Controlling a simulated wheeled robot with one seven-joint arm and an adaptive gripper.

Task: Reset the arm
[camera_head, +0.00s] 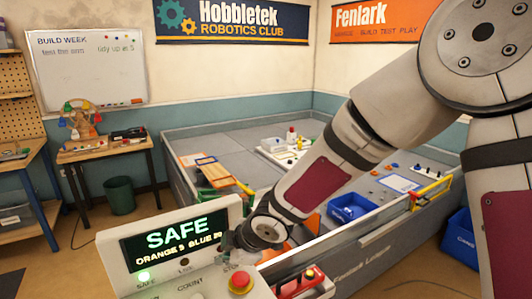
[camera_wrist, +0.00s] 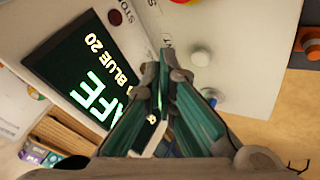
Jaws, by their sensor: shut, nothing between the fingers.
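A white control panel (camera_head: 185,283) stands at the front, with a dark display (camera_head: 173,244) reading "SAFE" and a score line for orange and blue. My gripper (camera_head: 229,243) is at the panel's right side, partly hidden by my wrist. In the wrist view my gripper (camera_wrist: 168,62) is shut and empty over the panel face. I cannot tell whether the fingers touch the panel.
A large walled game field (camera_head: 225,142) lies behind the panel, with a blue bin (camera_head: 350,207) and small parts on it. A red-handled item (camera_head: 300,284) sits right of the panel. A small table (camera_head: 108,150) and a green waste bin (camera_head: 119,195) stand at the left.

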